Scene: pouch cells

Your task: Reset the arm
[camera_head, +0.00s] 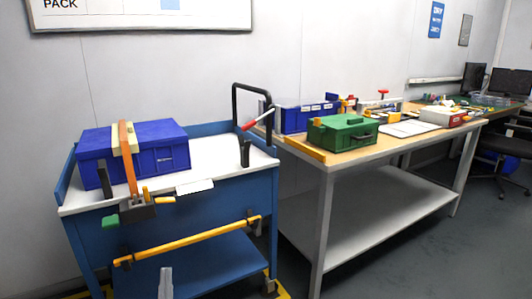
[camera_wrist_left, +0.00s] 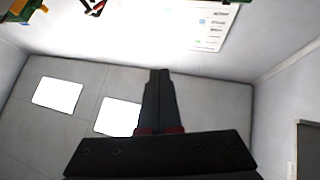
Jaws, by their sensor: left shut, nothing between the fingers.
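My left gripper (camera_head: 165,283) shows as a grey tip at the bottom edge of the head view, in front of the blue cart. The rest of that arm is out of the picture. In the left wrist view the two dark fingers of the left gripper (camera_wrist_left: 158,75) are together, with nothing between them. Bright ceiling panels and walls lie behind them. My right gripper is in neither view.
Grey floor (camera_head: 430,225) is open at the right.

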